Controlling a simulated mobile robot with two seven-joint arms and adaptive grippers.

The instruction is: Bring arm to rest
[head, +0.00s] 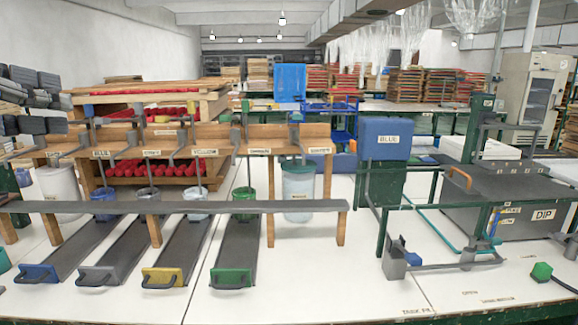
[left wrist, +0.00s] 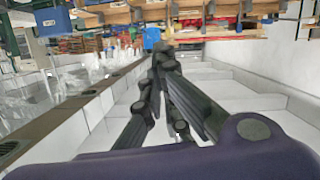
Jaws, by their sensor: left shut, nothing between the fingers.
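My left gripper (left wrist: 163,58) fills the middle of the left wrist view. Its black fingers converge and their tips meet, with nothing held between them. Pale flat surfaces lie behind the fingers, and no object touches them. I cannot clearly make out either gripper in the head view. My right gripper does not show in either view.
Long dark trays with blue (head: 38,272), grey (head: 98,274), yellow (head: 163,277) and green (head: 231,278) fronts lie under a grey rail (head: 180,207). White tabletop (head: 310,285) is clear at front centre.

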